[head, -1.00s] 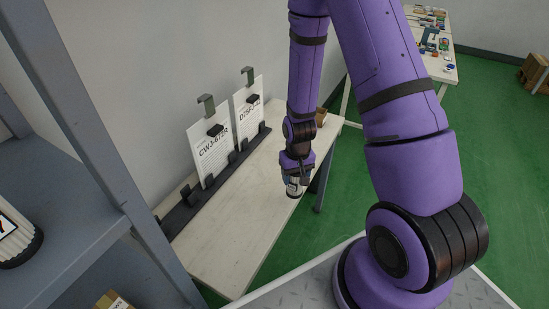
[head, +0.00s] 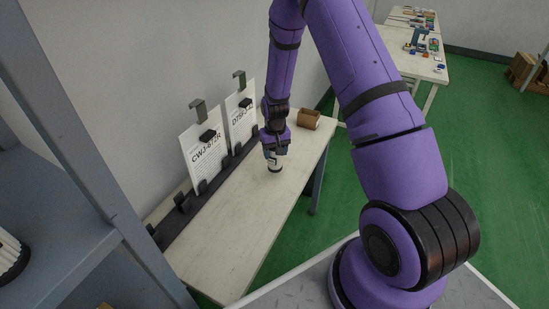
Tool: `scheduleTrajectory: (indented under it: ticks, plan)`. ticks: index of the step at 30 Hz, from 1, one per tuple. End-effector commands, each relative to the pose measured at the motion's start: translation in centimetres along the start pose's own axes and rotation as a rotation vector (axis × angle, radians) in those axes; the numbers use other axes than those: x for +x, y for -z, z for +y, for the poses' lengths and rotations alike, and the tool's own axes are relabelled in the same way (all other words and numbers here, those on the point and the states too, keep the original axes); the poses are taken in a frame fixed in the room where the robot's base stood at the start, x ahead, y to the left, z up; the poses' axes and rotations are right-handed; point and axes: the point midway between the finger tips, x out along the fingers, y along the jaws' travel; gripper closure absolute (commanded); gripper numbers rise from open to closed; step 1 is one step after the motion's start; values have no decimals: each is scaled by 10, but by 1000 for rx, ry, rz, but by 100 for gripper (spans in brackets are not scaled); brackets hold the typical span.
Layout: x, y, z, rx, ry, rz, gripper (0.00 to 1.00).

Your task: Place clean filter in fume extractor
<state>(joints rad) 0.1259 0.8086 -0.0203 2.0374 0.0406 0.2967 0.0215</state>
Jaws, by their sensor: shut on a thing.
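My gripper (head: 273,155) is above the pale table, left of the picture's centre. It points down and is shut on a small white cylinder with a dark lower end (head: 274,166). The fingers and the arm hide part of this cylinder, and it is too small to tell for sure whether it is the clean filter. I cannot tell whether it touches the tabletop. A white pleated cylinder with a black base, like a filter (head: 10,256), stands on the grey shelf at the left edge, partly cut off. I see nothing that is clearly a fume extractor.
The pale table (head: 226,244) has a clear front half. A black rack (head: 190,208) along the wall holds sheets marked CWJ-673R (head: 207,160) and D75F (head: 241,122). An open brown box (head: 309,119) stands at the far end. A grey shelf frame (head: 95,170) is close at left.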

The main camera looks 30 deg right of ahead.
Motion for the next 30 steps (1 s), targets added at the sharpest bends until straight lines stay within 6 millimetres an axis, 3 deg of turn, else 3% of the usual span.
scheduleTrajectory:
  ticks: [2, 9, 21, 22, 24, 25, 30]
  plan:
    - [1, 7, 0, 0, 0, 1, 72]
    - [34, 6, 0, 0, 0, -2, 72]
    - [39, 6, 0, 0, 0, 1, 72]
    - [38, 6, 0, 0, 0, 1, 38]
    - [38, 6, 0, 0, 0, 1, 22]
    - [38, 6, 0, 0, 0, 1, 17]
    - [38, 6, 0, 0, 0, 1, 17]
